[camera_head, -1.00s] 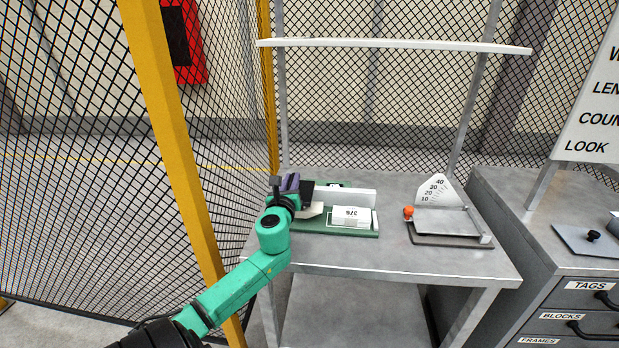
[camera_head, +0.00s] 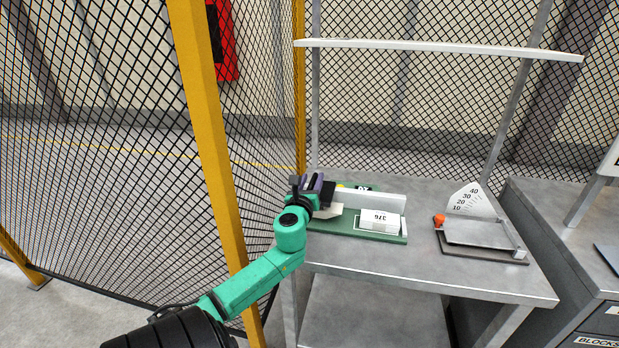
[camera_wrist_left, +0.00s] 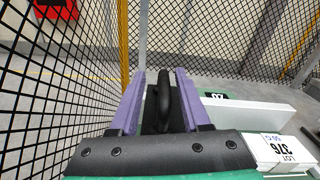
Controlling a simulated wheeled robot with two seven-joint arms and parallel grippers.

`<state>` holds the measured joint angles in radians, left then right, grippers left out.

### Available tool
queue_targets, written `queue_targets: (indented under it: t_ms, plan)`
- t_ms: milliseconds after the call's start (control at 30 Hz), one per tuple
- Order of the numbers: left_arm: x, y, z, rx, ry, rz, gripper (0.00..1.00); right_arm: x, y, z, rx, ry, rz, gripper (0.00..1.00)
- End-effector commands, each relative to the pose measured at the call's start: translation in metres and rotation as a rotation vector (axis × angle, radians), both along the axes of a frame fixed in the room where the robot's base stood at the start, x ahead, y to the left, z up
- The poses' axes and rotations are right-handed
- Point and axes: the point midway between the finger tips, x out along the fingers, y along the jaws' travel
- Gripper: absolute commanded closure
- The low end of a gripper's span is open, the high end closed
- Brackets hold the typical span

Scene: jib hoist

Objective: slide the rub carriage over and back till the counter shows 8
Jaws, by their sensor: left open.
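A green rub fixture (camera_head: 360,232) sits on the grey bench, with a white rail behind a white block (camera_head: 380,221) marked 376. The counter (camera_head: 363,189) is a small dark window behind the rail. It also shows in the wrist view (camera_wrist_left: 216,96), with two digits, seemingly 02, too small to be sure. My left gripper (camera_head: 318,182) is at the fixture's left end. In the wrist view its purple fingers (camera_wrist_left: 162,100) stand open either side of a black upright handle (camera_wrist_left: 163,90), apparently the carriage's. The carriage body is mostly hidden by my gripper. My right gripper is out of view.
A tilting plate with an angle scale (camera_head: 470,203) and an orange knob (camera_head: 439,220) stands to the right on the bench. A yellow post (camera_head: 205,130) and mesh fence are close on the left. A white shelf (camera_head: 440,47) crosses above.

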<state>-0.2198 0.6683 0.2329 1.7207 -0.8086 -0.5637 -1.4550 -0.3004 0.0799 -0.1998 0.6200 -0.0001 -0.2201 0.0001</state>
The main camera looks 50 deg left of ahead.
Motion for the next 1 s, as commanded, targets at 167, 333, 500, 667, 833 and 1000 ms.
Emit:
queue_targets:
  t_ms: [167, 333, 500, 667, 833, 1000]
  plan:
    - [-0.015, -0.012, -0.001, -0.002, 0.002, -0.003, 0.53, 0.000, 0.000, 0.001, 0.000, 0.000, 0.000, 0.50]
    - [-0.045, -0.034, -0.002, -0.004, 0.003, -0.001, 0.53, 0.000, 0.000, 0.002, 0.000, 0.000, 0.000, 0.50]
    - [-0.079, -0.058, -0.003, -0.005, 0.003, 0.001, 0.53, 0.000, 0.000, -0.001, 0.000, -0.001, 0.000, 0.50]
    - [-0.107, -0.078, -0.003, -0.005, 0.002, 0.003, 0.53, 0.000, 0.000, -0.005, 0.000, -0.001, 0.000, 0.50]
    - [-0.117, -0.086, -0.001, -0.002, 0.001, 0.003, 0.53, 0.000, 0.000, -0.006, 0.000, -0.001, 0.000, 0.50]
    - [-0.117, -0.086, 0.000, -0.001, 0.000, 0.003, 0.53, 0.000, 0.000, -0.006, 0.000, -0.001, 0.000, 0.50]
